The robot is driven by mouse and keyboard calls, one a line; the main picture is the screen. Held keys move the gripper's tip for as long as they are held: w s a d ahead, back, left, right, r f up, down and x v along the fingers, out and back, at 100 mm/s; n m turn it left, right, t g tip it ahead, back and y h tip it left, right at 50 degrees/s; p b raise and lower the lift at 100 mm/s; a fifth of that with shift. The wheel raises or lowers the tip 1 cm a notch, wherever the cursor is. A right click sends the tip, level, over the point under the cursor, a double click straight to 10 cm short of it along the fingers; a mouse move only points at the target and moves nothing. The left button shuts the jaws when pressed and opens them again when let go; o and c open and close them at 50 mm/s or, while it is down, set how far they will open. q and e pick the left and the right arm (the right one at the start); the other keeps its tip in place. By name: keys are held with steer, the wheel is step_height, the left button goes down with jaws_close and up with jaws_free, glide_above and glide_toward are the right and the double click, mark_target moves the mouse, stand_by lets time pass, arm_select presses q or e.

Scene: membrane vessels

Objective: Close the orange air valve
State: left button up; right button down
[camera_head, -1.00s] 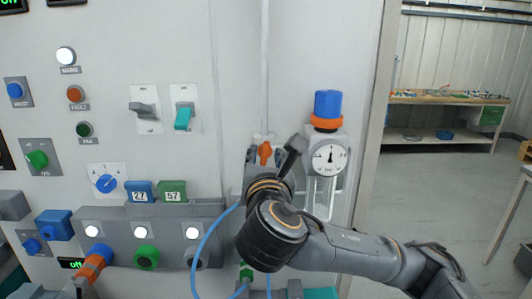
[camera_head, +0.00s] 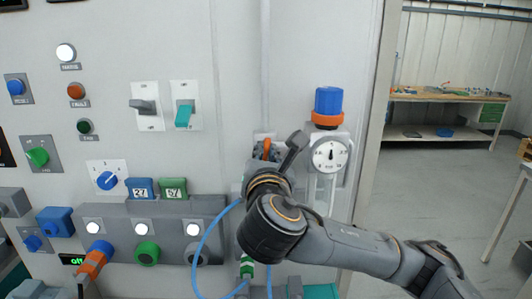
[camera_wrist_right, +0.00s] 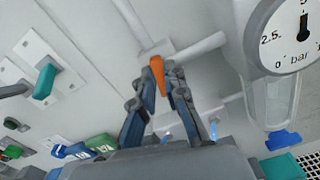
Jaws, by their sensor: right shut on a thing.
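The orange air valve handle (camera_head: 267,149) sits on the pale vertical pipe at the middle of the panel. In the right wrist view the orange handle (camera_wrist_right: 157,69) points along the view between my right gripper's fingertips, in front of a white pipe. My right gripper (camera_head: 266,157) is shut on the orange handle, with one finger on each side of it. In the head view its wrist hides the lower part of the valve. My left gripper is not in view.
A pressure gauge (camera_head: 330,154) with a blue-topped regulator (camera_head: 328,101) stands close to the right of the valve. A blue hose (camera_head: 203,248) loops below left. Switches, including a teal one (camera_head: 184,115), lie to the left. The doorway on the right opens onto a workbench (camera_head: 446,97).

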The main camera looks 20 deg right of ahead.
steer(key=m, duration=0.3)
steer(key=shift+f, duration=0.1)
steer(key=shift+d+f+m+b, duration=0.15)
steer(key=shift+m+b, duration=0.15)
steer(key=shift+m, duration=2.8)
steer(key=shift+d+f+m+b, duration=0.1)
steer(key=shift+m+b, duration=0.15)
steer(key=shift+m, duration=2.85)
steer(key=c, duration=1.4)
jaws_free()
steer(key=shift+s, duration=0.1)
steer(key=v, duration=1.2)
steer(key=shift+r, duration=0.1)
